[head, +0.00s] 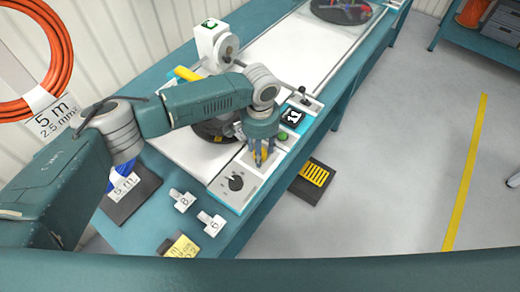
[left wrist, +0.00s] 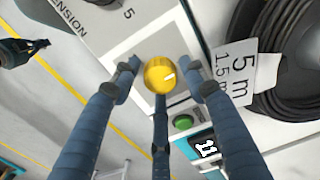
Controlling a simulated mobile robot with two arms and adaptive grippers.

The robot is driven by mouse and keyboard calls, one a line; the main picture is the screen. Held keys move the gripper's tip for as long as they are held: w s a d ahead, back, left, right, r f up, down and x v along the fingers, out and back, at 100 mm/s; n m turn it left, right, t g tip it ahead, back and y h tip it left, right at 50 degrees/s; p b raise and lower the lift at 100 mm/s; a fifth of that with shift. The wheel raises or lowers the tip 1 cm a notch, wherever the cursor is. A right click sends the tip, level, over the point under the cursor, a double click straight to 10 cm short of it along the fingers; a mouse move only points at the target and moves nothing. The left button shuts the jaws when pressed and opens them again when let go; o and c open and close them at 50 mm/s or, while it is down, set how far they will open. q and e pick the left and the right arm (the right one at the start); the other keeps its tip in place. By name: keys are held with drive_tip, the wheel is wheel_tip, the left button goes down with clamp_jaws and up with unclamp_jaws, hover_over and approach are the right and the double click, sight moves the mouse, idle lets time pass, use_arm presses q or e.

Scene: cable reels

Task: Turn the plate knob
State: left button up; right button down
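My left gripper (head: 262,158) points down over the control panel (head: 227,197) at the bench edge. In the left wrist view its fingers (left wrist: 158,78) are spread around a round, shiny amber knob or dome (left wrist: 160,74), with gaps visible at the sides. I cannot tell if any finger touches it. I cannot tell whether this is the plate knob. A black dial (head: 236,183) with a scale lies nearer on the same panel. A dark jointed shape (left wrist: 20,52) at the upper left of the wrist view looks like my right gripper; its opening is unclear.
A green button (head: 282,136) and a black display (head: 292,117) are beside the gripper. Tags 8 (head: 183,201) and 6 (head: 211,223) lie on the bench. A black cable reel (left wrist: 285,70) with a label stands close by. A yellow-striped pedal (head: 314,176) is on the floor.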

use_arm(q)
drive_tip(key=c, duration=0.7)
drive_tip(key=shift+c, duration=0.3)
use_arm(e)
drive_tip(key=shift+w+r, duration=0.15)
drive_tip(key=shift+w, duration=0.4)
use_arm(q)
drive_tip(key=shift+m, duration=0.4)
drive_tip(key=m+p, duration=0.1)
drive_tip(key=m, duration=0.8)
drive_tip(key=shift+p, duration=0.4)
drive_tip(key=m, duration=0.4)
drive_tip(key=shift+f, duration=0.1)
drive_tip(key=m, duration=0.3)
drive_tip(key=shift+m, duration=0.3)
drive_tip(key=m, duration=0.6)
drive_tip(key=shift+b, duration=0.4)
use_arm(e)
drive_tip(key=shift+s+a+r, duration=0.1)
drive_tip(key=shift+r, duration=0.25)
use_arm(q)
drive_tip(key=shift+m, duration=0.3)
